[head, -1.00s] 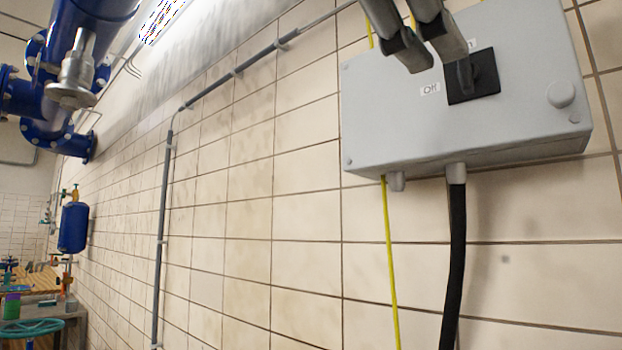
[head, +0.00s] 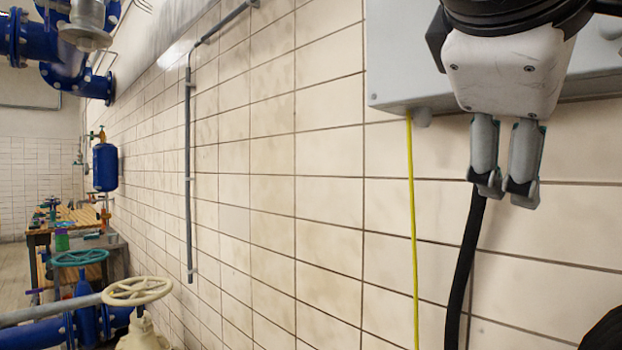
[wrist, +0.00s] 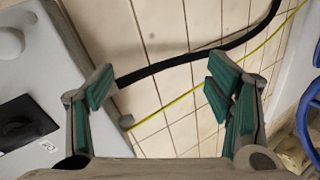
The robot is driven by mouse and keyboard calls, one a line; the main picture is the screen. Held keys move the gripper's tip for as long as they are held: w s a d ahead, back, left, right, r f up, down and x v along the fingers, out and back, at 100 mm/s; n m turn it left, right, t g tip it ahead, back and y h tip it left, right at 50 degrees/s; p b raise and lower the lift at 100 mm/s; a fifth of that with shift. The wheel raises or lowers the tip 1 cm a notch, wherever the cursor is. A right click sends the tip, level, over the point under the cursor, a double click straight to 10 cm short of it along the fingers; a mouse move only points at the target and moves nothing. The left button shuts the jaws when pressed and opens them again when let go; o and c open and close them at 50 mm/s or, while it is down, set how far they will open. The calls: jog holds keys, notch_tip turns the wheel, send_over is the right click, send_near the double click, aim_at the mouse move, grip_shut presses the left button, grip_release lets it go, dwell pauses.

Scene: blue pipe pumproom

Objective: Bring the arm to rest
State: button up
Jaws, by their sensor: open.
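My gripper (head: 505,190) hangs at the upper right in the head view, fingers pointing down. Its two fingers are apart, with nothing between them. It is in front of the lower part of a grey switch box (head: 400,75) on the tiled wall and hides much of it. In the wrist view my gripper (wrist: 165,105) shows green pads spread wide. The box (wrist: 80,110) is at the left there, with its black rotary switch (wrist: 22,122) and an "Off" label. The switch is hidden in the head view.
A black cable (head: 462,270) and a yellow cable (head: 413,230) run down from the box, close to my fingers. A cream handwheel (head: 137,291), a teal handwheel (head: 80,258) and blue pipes (head: 60,330) stand at the lower left.

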jog(key=s+f+m+g+y+p, duration=0.1)
jog(key=s+f+m+g+y, duration=0.2)
jog(key=f, duration=1.2)
jog(key=s+d+f+m+g+y+p, duration=0.1)
jog(key=s+f+m+y, duration=0.3)
jog(key=f, duration=1.1)
jog(key=shift+d+g+y+p, duration=0.3)
jog(key=shift+g+y+p, duration=0.2)
jog(key=shift+g+y, duration=0.3)
